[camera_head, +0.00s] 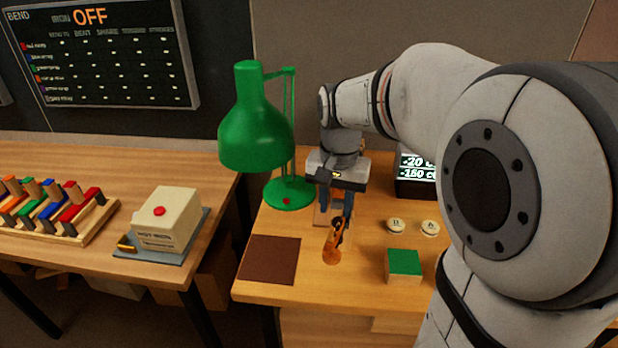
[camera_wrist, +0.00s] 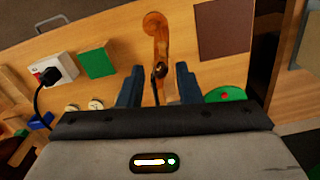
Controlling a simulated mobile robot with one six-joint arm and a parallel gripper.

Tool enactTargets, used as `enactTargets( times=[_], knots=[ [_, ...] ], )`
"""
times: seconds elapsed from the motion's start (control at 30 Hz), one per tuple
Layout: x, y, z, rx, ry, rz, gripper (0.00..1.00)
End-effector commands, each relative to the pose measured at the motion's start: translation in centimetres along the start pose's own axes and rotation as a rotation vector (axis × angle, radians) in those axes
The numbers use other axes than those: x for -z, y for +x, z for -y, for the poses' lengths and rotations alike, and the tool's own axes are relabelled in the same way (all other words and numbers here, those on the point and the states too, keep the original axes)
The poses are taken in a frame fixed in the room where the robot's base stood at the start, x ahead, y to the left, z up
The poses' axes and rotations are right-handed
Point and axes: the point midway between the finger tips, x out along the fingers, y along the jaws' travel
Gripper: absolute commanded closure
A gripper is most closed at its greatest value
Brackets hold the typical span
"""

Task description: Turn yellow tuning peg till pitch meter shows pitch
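The violin's orange-brown scroll and neck head (camera_head: 333,242) stand at the bench, under my gripper (camera_head: 338,212). In the wrist view the scroll (camera_wrist: 155,35) runs down between the two blue fingers of my gripper (camera_wrist: 159,72). The fingers are apart, with a gap on each side of the wood, so the gripper is open. A dark peg-like part shows on the head between them. I cannot make out a yellow tuning peg in either view. The pitch meter (camera_head: 418,166) is a dark box with lit text, "-20 c" and "-150 c"; my arm hides its right part.
A green lamp (camera_head: 254,130) stands close left of my gripper. A brown mat (camera_head: 270,259), a green-topped block (camera_head: 404,262) and two round buttons (camera_head: 396,225) lie around the violin head. A left bench holds a cream box (camera_head: 165,220) and coloured blocks (camera_head: 50,205).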

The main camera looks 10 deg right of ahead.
Motion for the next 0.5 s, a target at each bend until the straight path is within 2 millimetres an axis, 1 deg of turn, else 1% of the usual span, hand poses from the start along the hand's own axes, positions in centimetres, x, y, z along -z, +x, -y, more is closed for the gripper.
enactTargets(
  times=[0.03, 0.1, 0.23, 0.5],
  knots=[
    [0.5, 0.1, 0.2, -0.004, 0.017, 0.009, 0.69],
    [0.9, 0.2, 0.4, -0.008, 0.031, 0.015, 0.69],
    [0.9, 1.4, 0.4, -0.010, 0.036, 0.019, 0.69],
    [0.8, 5.7, 0.3, -0.010, 0.035, 0.020, 0.69]
  ],
)
